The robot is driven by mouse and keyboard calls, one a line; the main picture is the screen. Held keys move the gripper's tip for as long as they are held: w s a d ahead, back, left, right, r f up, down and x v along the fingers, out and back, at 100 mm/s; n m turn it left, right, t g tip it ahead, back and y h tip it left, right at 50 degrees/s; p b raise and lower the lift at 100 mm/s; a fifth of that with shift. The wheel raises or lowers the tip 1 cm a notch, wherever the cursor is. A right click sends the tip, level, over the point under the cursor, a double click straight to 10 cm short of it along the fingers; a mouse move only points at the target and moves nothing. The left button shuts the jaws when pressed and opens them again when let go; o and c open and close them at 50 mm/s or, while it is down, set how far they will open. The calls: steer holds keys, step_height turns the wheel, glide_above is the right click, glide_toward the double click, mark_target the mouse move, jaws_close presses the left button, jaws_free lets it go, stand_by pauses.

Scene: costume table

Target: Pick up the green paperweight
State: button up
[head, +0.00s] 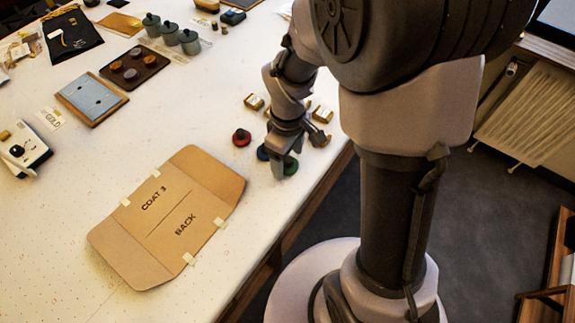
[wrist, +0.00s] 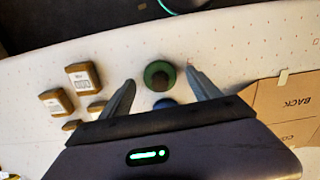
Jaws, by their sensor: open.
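The green paperweight (head: 291,167) is a round piece with a dark knob. It sits on the white table near its right edge, partly hidden by my gripper in the head view. In the wrist view the green paperweight (wrist: 152,68) shows between the two fingertips. My gripper (wrist: 160,77) is open, pointing down, with one finger to each side of it. In the head view my gripper (head: 283,168) is right at the paperweight; I cannot tell whether the fingers touch it. Nothing is held.
A blue paperweight (head: 262,153) and a red one (head: 241,138) stand in a row beside the green one. Several brown blocks with white labels (wrist: 82,78) lie close by. The brown cardboard pattern (head: 165,215) lies flat to the left. The table edge is near.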

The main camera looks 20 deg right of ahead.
steer(key=shift+f, duration=0.2)
steer(key=shift+c, duration=1.1)
jaws_close()
